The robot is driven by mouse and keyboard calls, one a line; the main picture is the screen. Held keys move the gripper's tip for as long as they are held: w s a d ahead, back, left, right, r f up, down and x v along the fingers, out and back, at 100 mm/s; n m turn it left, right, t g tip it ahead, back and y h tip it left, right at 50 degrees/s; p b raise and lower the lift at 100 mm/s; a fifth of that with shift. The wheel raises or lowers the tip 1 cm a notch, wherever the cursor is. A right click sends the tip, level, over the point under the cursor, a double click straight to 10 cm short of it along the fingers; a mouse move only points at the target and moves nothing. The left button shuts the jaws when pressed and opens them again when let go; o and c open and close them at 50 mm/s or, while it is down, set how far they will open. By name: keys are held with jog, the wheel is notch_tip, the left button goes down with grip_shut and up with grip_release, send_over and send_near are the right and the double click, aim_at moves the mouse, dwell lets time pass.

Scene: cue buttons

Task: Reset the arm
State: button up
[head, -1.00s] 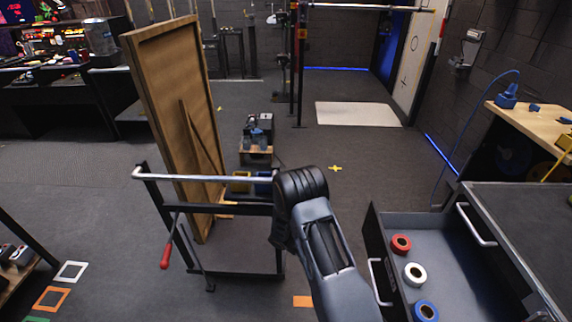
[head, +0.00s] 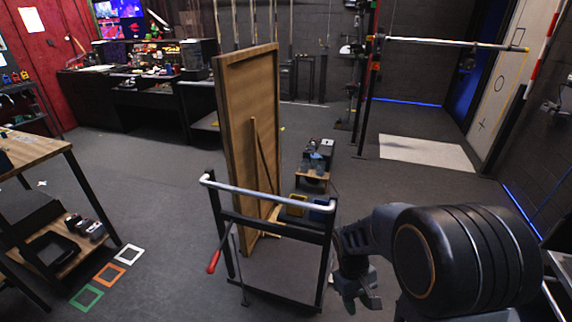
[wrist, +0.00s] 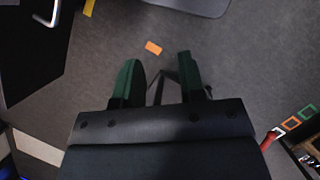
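My arm (head: 465,255) is folded in the lower right of the head view, with its large dark joint close to the camera. My gripper (head: 360,300) hangs below it, just right of the cart. In the wrist view my gripper (wrist: 157,66) shows two dark green fingers spread apart. The red, white and blue round buttons are not visible now.
Coloured floor squares (head: 108,274) lie left. Floor at left centre is clear.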

notch_tip(320, 180, up, 15)
jog(key=s+a+m+t+y, duration=0.1)
jog(key=s+m+t+y, duration=0.1)
jog(key=m+t, duration=0.2)
jog(key=shift+s+a+t+p, duration=0.15)
jog(key=shift+a+t+p, duration=0.15)
jog(key=shift+t, duration=1.6)
jog(key=shift+r, duration=0.1)
